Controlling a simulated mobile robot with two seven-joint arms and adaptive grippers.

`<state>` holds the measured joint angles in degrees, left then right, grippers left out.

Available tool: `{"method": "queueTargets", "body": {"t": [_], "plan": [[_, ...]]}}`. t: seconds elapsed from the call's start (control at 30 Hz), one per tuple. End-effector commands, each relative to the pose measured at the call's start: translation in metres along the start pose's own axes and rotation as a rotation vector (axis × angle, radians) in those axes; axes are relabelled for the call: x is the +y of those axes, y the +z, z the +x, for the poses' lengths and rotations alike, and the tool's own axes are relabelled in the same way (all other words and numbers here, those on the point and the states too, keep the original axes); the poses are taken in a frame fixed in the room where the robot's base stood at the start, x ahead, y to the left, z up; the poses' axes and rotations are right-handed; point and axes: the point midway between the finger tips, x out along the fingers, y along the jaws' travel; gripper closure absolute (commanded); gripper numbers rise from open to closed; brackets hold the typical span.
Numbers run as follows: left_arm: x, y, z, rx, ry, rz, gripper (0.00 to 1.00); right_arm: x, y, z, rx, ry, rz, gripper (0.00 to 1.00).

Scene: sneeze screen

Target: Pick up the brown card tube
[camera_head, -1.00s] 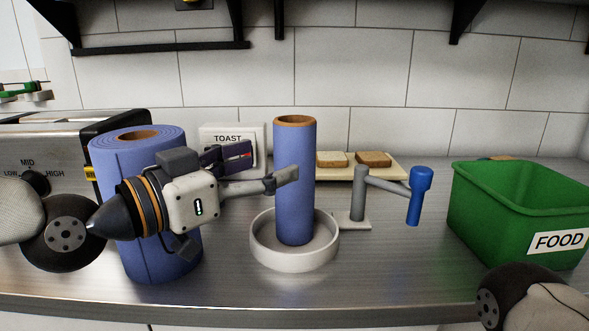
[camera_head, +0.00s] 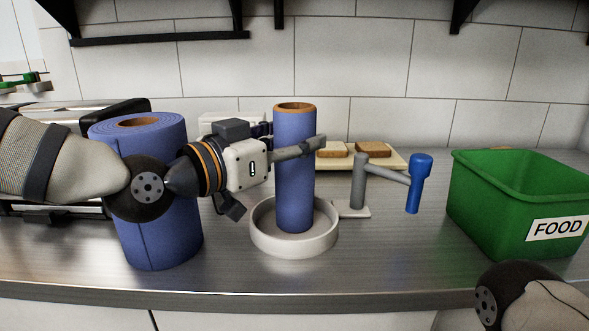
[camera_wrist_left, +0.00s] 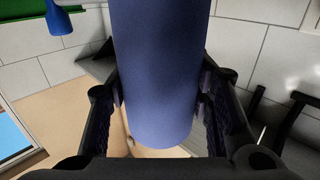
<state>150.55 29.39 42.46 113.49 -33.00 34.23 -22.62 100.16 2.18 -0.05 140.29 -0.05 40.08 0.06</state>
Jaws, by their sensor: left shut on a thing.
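A narrow roll (camera_head: 294,195) stands upright in a round white dish (camera_head: 262,242) in the head view. Its outside is blue, and brown card (camera_head: 296,105) shows only at its top rim. My left gripper (camera_head: 299,146) reaches in from the left and is shut around the roll's upper half. One finger crosses its front; the other is hidden behind it. In the left wrist view the blue roll (camera_wrist_left: 160,80) lies between both fingers. My right gripper is out of view.
A thick blue roll (camera_head: 160,235) with a brown core stands at left, behind my arm. A grey stand with a blue handle (camera_head: 414,190) is right of the dish. A green FOOD bin (camera_head: 485,205) is farther right. Toast lies on a board (camera_head: 394,164) behind.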

Motion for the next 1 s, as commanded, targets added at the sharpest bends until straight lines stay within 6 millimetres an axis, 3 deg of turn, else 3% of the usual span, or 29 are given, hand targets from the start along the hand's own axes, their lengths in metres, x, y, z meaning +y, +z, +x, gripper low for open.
{"method": "queueTargets", "body": {"t": [0.23, 0.37, 0.8, 1.0], "plan": [[0.0, -0.004, 0.0, 0.002, 0.0, 0.001, 0.76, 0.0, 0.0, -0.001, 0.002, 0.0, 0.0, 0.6], [0.0, -0.022, 0.0, 0.005, 0.0, 0.006, 0.76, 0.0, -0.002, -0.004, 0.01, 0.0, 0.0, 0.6], [0.001, -0.127, -0.001, 0.006, -0.001, 0.004, 0.76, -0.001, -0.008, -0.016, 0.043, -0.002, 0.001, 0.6], [0.0, -0.166, 0.0, 0.003, 0.0, 0.002, 0.76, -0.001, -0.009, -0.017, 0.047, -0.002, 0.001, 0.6]]}}
